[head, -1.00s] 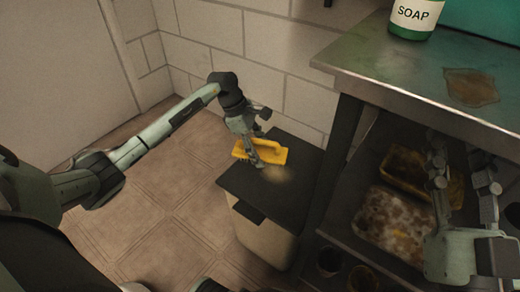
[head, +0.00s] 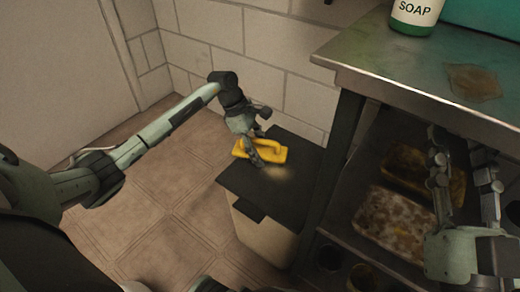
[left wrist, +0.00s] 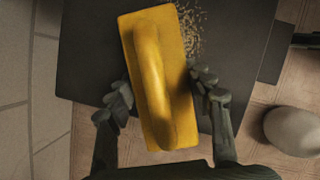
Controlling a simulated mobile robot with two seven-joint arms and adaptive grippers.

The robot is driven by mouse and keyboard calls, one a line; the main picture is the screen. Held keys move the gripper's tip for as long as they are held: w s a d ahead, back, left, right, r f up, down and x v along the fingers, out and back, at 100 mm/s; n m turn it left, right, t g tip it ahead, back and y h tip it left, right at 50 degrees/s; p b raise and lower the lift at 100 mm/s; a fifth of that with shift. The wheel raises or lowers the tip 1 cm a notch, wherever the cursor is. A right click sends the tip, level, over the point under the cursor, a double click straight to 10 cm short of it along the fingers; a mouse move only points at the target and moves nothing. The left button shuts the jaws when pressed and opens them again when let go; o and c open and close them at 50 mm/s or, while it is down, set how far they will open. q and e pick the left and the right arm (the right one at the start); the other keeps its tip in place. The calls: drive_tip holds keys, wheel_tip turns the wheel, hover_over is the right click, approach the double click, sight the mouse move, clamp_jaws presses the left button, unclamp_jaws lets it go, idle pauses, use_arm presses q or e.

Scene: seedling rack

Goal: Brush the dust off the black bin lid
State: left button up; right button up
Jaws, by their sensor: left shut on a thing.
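The black bin lid (head: 240,184) tops a pale bin (head: 264,236) on the floor by the wall. My left gripper (head: 256,156) is shut on a yellow brush (head: 272,150) over the far part of the lid. In the left wrist view the brush (left wrist: 158,75) lies between my two fingers, its raised handle facing the camera. A pale dust patch (head: 281,173) lies on the lid beside the brush; its specks (left wrist: 191,32) also show in the left wrist view. The bristles are hidden. My right gripper (head: 463,172) is open and empty at the right.
A metal table (head: 420,85) with a soap bottle (head: 416,14) and a brown stain (head: 474,82) stands right of the bin. Dirty trays (head: 395,219) sit on its lower shelf. The brick wall (head: 215,70) is close behind the bin. The floor at left is clear.

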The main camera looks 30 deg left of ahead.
use_arm(q)
drive_tip(key=shift+f+b, duration=0.65)
drive_tip(key=shift+f, duration=0.15)
drive_tip(key=shift+r, duration=0.1)
drive_tip(key=shift+d, duration=0.1)
